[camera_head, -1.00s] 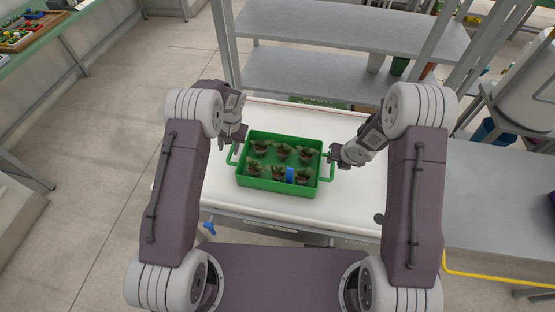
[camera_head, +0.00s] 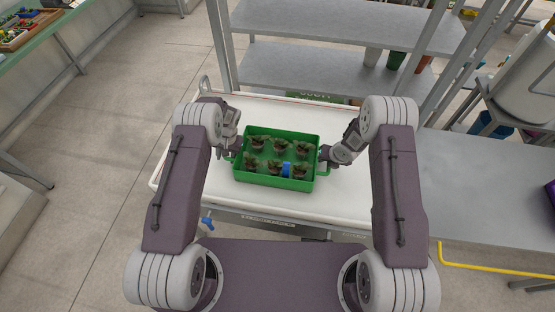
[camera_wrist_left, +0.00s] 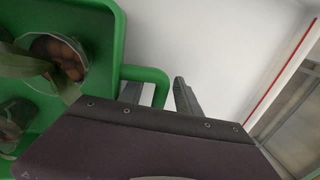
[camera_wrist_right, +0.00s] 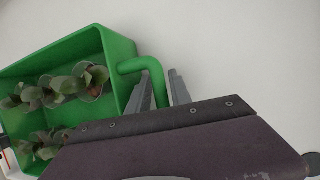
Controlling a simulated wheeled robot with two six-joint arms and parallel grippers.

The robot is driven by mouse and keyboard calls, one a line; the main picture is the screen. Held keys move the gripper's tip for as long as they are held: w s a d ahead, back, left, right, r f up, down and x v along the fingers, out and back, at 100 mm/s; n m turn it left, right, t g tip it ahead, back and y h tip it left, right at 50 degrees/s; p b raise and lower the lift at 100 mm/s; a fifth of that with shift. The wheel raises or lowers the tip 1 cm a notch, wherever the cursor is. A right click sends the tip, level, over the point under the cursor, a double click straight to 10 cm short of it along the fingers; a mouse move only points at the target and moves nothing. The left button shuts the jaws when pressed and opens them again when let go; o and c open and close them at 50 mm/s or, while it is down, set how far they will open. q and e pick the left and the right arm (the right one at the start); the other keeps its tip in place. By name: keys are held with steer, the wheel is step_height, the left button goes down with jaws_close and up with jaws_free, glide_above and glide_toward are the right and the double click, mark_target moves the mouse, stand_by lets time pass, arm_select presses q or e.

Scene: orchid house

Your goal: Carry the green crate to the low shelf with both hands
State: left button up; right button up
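The green crate (camera_head: 275,182) stands on the white-topped cart (camera_head: 345,205) and holds several small potted plants and a blue item (camera_head: 286,169). Its left handle (camera_wrist_left: 150,74) and right handle (camera_wrist_right: 146,66) show in the wrist views. My left gripper (camera_wrist_left: 158,90) is open, with its fingers on either side of the left handle and a gap beside the bar. The crate looks level.
A grey shelf rack (camera_head: 310,68) stands behind the cart, with several pots (camera_head: 396,60) at its right. A grey bench (camera_head: 480,190) adjoins the cart on the right. Open floor (camera_head: 90,150) lies to the left. The cart top beside the crate is clear.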

arm_select(q)
steer(key=shift+f, duration=0.2)
arm_select(e)
steer(key=shift+f, duration=0.15)
arm_select(q)
steer(key=c, duration=0.4)
arm_select(e)
steer(key=c, duration=0.4)
arm_select(q)
jaws_close()
arm_select(e)
jaws_close()
arm_select(q)
steer(key=shift+r, duration=0.15)
arm_select(e)
steer(key=shift+w, duration=0.15)
